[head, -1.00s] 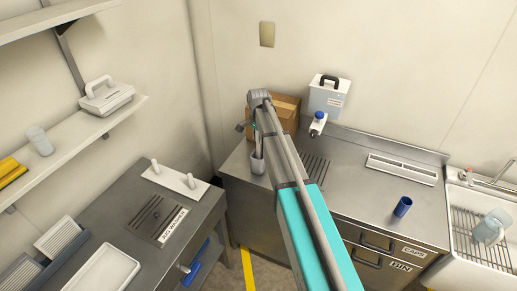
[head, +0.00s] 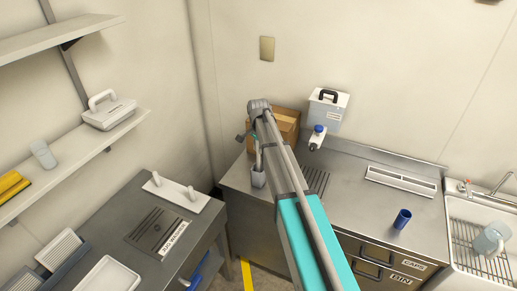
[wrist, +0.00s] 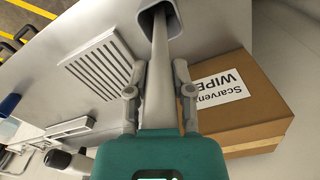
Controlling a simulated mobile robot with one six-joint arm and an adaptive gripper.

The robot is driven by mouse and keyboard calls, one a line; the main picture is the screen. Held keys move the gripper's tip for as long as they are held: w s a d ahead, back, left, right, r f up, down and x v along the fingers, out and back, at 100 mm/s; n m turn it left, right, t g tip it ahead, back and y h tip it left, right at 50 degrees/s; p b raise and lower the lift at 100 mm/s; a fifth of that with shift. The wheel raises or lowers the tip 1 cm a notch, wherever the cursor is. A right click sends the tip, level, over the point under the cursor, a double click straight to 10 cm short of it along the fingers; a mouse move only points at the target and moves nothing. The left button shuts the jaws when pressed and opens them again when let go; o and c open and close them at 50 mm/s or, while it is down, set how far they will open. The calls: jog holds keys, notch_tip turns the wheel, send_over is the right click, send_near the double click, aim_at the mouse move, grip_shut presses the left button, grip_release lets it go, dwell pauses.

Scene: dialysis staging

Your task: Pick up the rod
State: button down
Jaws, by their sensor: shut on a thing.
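The rod (wrist: 159,72) is pale grey and runs away from my gripper (wrist: 157,85) in the wrist view. My gripper is shut on its near part, one finger on each side. The rod's far end goes into the mouth of a grey holder cup (wrist: 146,17), where it is hidden. In the head view the cup (head: 258,178) stands at the left end of the steel counter, with the rod (head: 258,157) rising from it. My arm partly hides the gripper there.
A cardboard box labelled WIPES (wrist: 240,115) stands close beside the gripper. A blue cup (head: 402,219) stands right. Mid-counter (head: 350,205) is clear.

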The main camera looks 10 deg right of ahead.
notch_tip(320, 180, up, 16)
jog(key=p, duration=1.5)
jog(key=shift+r+p, duration=0.15)
jog(key=shift+p, duration=0.15)
